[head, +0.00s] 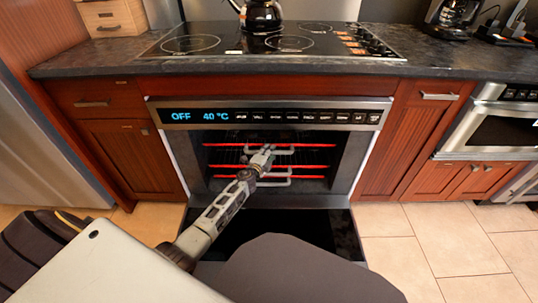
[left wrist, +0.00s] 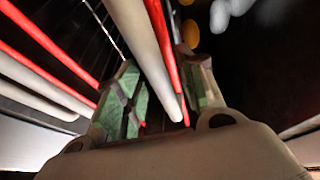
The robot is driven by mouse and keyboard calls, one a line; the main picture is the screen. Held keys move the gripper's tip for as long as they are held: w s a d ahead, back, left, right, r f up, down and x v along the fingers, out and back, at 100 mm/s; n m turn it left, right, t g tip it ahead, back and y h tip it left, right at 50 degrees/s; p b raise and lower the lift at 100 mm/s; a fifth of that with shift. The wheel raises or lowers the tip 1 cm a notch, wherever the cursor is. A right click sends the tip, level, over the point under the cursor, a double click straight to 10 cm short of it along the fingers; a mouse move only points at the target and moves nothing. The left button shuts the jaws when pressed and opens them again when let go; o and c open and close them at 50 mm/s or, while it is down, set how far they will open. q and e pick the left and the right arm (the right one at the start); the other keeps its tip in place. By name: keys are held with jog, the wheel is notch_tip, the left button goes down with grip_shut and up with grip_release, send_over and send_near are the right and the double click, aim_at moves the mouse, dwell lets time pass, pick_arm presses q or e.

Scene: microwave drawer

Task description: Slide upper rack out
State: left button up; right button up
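The oven (head: 272,113) stands open below the counter, its door (head: 318,228) folded down. Inside are racks with red front rails and grey handles. The upper rack (head: 310,146) has a grey handle (head: 312,151); a lower handle (head: 300,180) sits beneath it. My left gripper (head: 264,152) reaches into the cavity at the upper handle. In the left wrist view, the fingers of my left gripper (left wrist: 160,85) stand apart, with a grey bar (left wrist: 146,45) and a red rail (left wrist: 163,40) between them. I cannot tell whether they touch the bar. My right gripper is out of view.
A cooktop (head: 275,42) with a dark kettle (head: 261,15) is above the oven. Wooden cabinets (head: 128,155) flank it. A second appliance (head: 500,130) is at the right. The tiled floor (head: 440,245) is clear at front right.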

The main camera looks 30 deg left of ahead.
pick_arm(q)
jog(key=shift+w, duration=0.25)
grip_shut()
dwell(0.3)
